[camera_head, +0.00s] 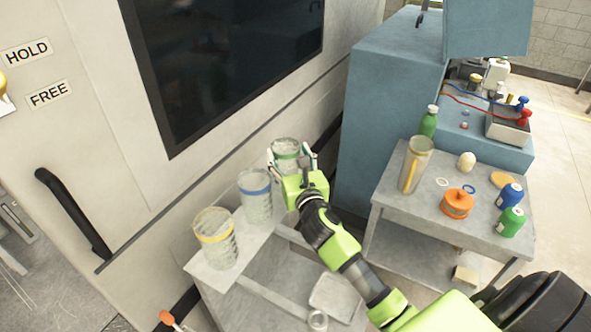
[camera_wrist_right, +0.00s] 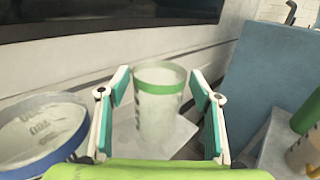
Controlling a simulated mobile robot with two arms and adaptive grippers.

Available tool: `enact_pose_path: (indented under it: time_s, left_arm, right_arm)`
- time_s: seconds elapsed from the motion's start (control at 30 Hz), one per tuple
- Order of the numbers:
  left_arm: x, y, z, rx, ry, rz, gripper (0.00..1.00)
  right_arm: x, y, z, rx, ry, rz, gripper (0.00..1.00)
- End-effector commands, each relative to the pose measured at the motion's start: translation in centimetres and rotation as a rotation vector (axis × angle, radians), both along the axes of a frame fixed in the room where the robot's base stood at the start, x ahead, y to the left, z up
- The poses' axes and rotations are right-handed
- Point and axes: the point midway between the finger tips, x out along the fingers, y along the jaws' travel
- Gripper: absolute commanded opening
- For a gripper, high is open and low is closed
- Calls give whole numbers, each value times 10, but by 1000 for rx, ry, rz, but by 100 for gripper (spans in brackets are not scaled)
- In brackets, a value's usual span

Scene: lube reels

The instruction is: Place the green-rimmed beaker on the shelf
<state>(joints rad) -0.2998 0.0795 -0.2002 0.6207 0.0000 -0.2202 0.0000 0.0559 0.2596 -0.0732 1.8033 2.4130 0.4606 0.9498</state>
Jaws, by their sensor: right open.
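The green-rimmed beaker (camera_head: 286,147) stands upright at the far end of a pale raised shelf (camera_head: 213,277), beside the big white cabinet. It also shows in the right wrist view (camera_wrist_right: 158,110), standing on a pale surface. My right gripper (camera_head: 292,157) is open, with one finger on each side of this beaker. In the wrist view (camera_wrist_right: 159,84), gaps show between the fingers and the beaker, so it is not gripped. The beaker's lower part is hidden by my gripper in the head view. My left gripper is not in view.
A blue-rimmed beaker (camera_head: 255,197) and a yellow-rimmed beaker (camera_head: 215,238) stand in the same row. The grey table (camera_head: 285,268) holds a clear tray and small jar. Another table (camera_head: 395,190) at right carries bottles, an orange pot and a pitcher. A blue cabinet stands behind.

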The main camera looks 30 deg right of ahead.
Motion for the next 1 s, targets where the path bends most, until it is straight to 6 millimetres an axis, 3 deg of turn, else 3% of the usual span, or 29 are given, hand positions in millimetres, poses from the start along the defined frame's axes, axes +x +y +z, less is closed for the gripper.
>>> enact_pose_path:
  time_s: [0.2, 0.4, 1.0]
  left_arm:
    - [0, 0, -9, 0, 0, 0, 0]
    - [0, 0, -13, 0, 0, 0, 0]
    - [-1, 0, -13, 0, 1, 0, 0]
  right_arm:
    - [-46, 12, -3, 0, 2, 1, 58]
    - [-71, 18, -2, -1, 1, 1, 58]
    - [-76, 20, 0, 0, 0, 0, 58]
